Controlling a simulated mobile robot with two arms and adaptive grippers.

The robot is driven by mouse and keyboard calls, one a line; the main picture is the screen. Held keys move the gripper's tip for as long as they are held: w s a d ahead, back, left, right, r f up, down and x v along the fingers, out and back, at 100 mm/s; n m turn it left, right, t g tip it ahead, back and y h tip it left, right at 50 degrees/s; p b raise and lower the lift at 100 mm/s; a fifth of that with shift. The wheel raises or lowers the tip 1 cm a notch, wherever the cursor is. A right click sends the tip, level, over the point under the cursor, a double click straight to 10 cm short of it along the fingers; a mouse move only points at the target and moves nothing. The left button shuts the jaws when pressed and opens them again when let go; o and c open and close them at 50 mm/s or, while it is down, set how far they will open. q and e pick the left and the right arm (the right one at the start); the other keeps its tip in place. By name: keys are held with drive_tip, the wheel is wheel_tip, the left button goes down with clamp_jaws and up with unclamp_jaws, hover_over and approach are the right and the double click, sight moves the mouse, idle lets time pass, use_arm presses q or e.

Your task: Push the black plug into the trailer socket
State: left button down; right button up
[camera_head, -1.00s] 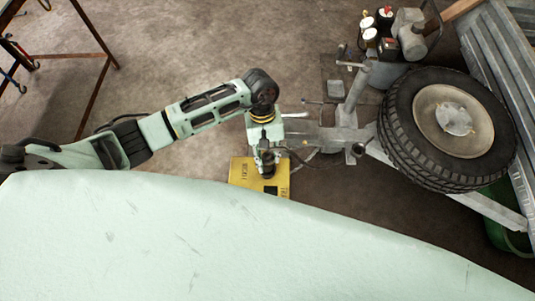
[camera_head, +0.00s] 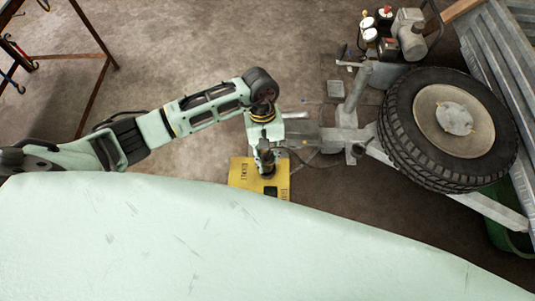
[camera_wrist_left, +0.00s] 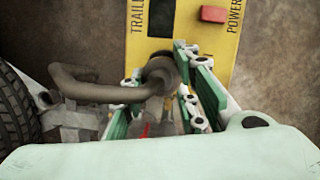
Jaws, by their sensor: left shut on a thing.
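The black plug (camera_wrist_left: 160,72) is between the green-padded fingers of my left gripper (camera_wrist_left: 163,85) in the left wrist view. Its dark cable (camera_wrist_left: 90,88) bends off to the left. In the head view my left gripper (camera_head: 267,160) points down over a yellow panel (camera_head: 243,176). The panel also shows in the left wrist view (camera_wrist_left: 190,45), marked TRAILER and POWER. The trailer socket cannot be made out; the gripper and plug cover part of the panel. I cannot tell whether the plug touches it. My right gripper is not in view.
A black rectangle (camera_wrist_left: 160,18) and a red button (camera_wrist_left: 213,13) are on the panel. A metal trailer hitch (camera_head: 335,135) and a tyre (camera_head: 450,130) stand to the right. A pale green surface (camera_head: 180,240) fills the foreground.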

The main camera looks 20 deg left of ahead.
use_arm(q)
drive_tip(key=shift+b, duration=0.3)
idle(0.8)
drive_tip(key=shift+f+b, duration=1.85)
drive_tip(key=shift+b, duration=0.3)
idle(0.8)
drive_tip(key=c, duration=1.3)
unclamp_jaws()
drive_tip(key=shift+o, duration=0.4)
drive_tip(key=o, duration=0.4)
drive_tip(key=shift+r, duration=0.15)
drive_tip(key=shift+r+p, duration=2.55)
drive_tip(key=shift+r, duration=1.9)
